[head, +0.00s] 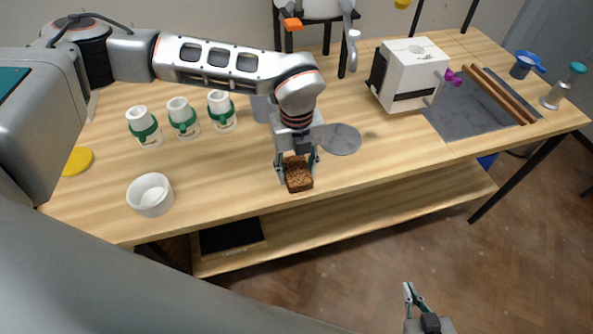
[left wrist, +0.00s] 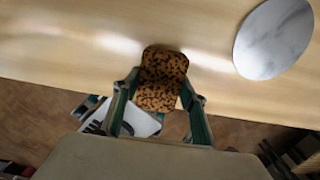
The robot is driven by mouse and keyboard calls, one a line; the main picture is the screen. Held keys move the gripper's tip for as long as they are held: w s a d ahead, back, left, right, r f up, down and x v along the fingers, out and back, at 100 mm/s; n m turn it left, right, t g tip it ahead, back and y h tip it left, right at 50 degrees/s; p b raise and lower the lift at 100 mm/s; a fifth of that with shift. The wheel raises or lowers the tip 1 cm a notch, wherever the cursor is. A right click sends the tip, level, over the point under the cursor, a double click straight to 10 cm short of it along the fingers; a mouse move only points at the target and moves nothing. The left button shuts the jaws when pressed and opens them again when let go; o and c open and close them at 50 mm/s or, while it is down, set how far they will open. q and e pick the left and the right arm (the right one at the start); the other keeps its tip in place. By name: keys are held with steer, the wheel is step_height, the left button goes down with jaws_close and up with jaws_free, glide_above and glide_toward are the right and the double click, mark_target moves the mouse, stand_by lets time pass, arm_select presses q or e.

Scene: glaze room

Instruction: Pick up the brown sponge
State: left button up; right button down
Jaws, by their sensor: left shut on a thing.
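The brown sponge (head: 298,178) is a small speckled block near the front edge of the table in the head view. My left gripper (head: 297,162) comes down from above with one finger on each side of it and is shut on it. In the left wrist view the sponge (left wrist: 162,80) sits between the fingertips of my left gripper (left wrist: 160,88). I cannot tell whether the sponge touches the table or is just above it. My right gripper (head: 414,298) is low in the head view, in front of the table and away from the sponge; its opening is unclear.
A grey disc (head: 341,139) lies on the table (head: 230,170) just behind the sponge. A white box-shaped machine (head: 413,72) stands to the right. The table front right of the sponge is clear.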

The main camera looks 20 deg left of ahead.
mark_target(296, 168)
arm_select(q)
step_height(296, 168, up, 20)
stand_by(0.6)
steer(key=shift+c, duration=0.9)
